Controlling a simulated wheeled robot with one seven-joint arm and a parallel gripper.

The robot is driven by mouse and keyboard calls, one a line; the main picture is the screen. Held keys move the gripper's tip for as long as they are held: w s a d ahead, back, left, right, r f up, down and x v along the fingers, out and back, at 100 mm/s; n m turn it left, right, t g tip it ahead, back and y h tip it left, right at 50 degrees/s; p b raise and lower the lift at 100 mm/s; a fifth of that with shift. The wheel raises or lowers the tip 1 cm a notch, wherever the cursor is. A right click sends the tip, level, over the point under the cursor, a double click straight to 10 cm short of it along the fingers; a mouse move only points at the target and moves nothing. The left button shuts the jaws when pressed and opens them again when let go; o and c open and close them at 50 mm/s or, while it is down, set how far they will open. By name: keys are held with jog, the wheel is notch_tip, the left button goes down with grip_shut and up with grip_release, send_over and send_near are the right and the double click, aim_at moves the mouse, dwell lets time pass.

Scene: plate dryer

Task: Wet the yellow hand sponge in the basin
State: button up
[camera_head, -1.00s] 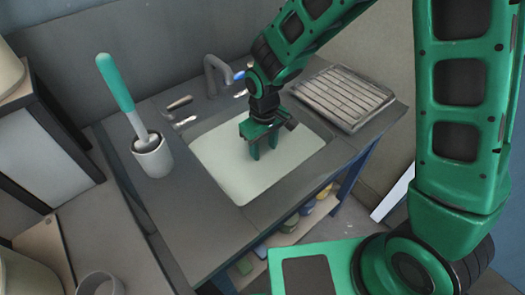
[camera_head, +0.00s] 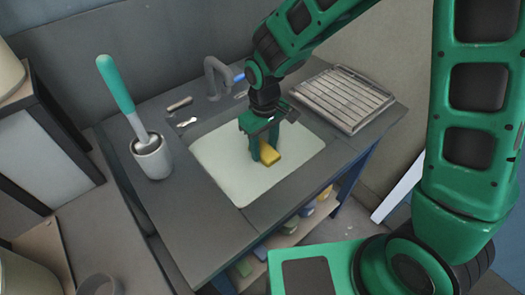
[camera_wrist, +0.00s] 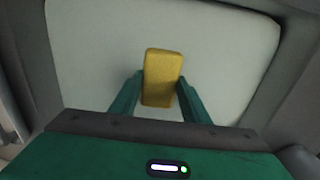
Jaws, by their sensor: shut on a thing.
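The yellow sponge (camera_head: 270,155) is at the basin, and it also shows in the wrist view (camera_wrist: 163,77). My gripper (camera_head: 261,156) is shut on the sponge, with its green fingers on either side of it in the wrist view (camera_wrist: 160,97). The basin (camera_head: 226,172) is filled to a flat, pale surface, and its white area surrounds the sponge in the wrist view. The sponge is low, at or just above that surface; I cannot tell how deep it is. The fingers hide part of the sponge in the head view.
A grey faucet (camera_head: 217,75) stands behind the basin. A drying rack (camera_head: 343,98) lies to the right. A holder (camera_head: 152,158) with a green-handled brush (camera_head: 115,84) stands to the left. Several items sit on a shelf below the counter.

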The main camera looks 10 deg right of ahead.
notch_tip(320, 180, up, 12)
dwell(1.1)
